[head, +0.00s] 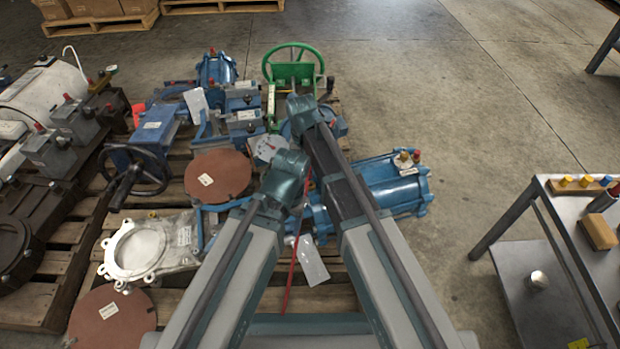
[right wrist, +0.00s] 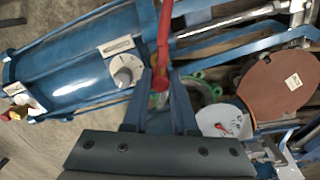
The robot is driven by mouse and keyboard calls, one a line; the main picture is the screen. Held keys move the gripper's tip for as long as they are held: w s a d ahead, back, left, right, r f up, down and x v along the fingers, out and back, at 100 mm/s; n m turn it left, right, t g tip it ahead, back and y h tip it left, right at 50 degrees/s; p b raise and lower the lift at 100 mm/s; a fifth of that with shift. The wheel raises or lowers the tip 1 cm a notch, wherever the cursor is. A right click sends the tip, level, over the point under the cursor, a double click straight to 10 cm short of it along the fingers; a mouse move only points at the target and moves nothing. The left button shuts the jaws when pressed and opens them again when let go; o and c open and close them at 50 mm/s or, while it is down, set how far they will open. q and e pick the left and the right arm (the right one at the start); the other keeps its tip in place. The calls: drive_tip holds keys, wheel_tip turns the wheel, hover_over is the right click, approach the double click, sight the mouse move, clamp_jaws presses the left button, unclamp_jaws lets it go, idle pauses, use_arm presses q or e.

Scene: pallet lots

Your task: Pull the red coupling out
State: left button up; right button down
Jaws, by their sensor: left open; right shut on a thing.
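The red coupling (right wrist: 161,82) is between the fingertips of my right gripper (right wrist: 160,92) in the right wrist view, at the end of a red hose (right wrist: 165,30). The hose also shows in the head view, hanging down past my arms (head: 293,265). The blue cylinder (right wrist: 80,62) with a grey-knobbed fitting (right wrist: 126,70) lies beside the fingers. In the head view my right gripper (head: 304,112) is the upper one, and its fingers are mostly hidden. My left gripper (head: 285,175) is lower, open, with its fingertips hidden behind the wrist.
Pallets hold blue valves, a brown disc (head: 217,175), a white ring flange (head: 138,250) and a green handwheel (head: 291,64). A white gauge-like disc (right wrist: 222,122) is near the right fingers. A metal table (head: 555,215) stands at right; the floor between is clear.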

drive_tip(key=shift+r+p, duration=0.75)
drive_tip(key=shift+r, duration=0.15)
